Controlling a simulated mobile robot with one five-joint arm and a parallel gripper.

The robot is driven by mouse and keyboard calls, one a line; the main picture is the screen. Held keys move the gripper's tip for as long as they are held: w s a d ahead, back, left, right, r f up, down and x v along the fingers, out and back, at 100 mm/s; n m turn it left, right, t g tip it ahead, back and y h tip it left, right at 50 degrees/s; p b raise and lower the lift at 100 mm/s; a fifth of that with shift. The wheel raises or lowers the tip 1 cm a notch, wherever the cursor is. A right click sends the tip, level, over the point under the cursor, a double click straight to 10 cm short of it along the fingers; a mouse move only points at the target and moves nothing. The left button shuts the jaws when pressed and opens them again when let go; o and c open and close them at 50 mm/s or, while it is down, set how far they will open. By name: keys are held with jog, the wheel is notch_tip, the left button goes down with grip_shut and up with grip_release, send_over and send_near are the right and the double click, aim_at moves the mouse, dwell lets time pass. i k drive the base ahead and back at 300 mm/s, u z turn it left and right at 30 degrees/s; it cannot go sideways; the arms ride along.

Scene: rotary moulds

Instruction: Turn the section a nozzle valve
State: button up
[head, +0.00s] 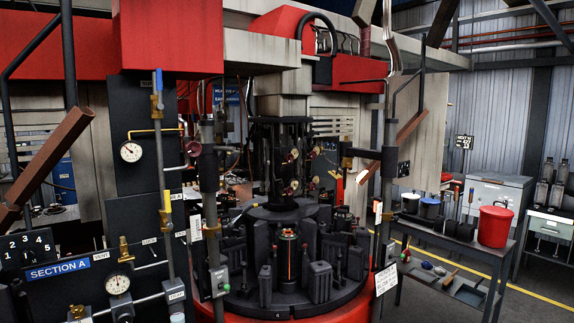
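A blue "SECTION A" sign (57,270) is at the lower left, below a dark number plate (27,247). To its right, a vertical pipe carries a valve with an upright blue lever (158,82) near the top. A valve with an upright yellow lever (167,200) is lower on the same pipe. A brass valve (123,249) sits above the lower gauge. The small labels are too small to read surely, so I cannot tell which is the nozzle valve. My gripper is not in view.
A round white gauge (131,151) and a lower gauge (118,284) are beside the pipes. The dark rotary mould table (290,299) fills the middle. A side bench (460,246) with a red bucket (494,226) stands right. Open floor lies beyond a yellow line.

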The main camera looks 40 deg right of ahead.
aim_at(289, 190)
jog(key=z, duration=1.25)
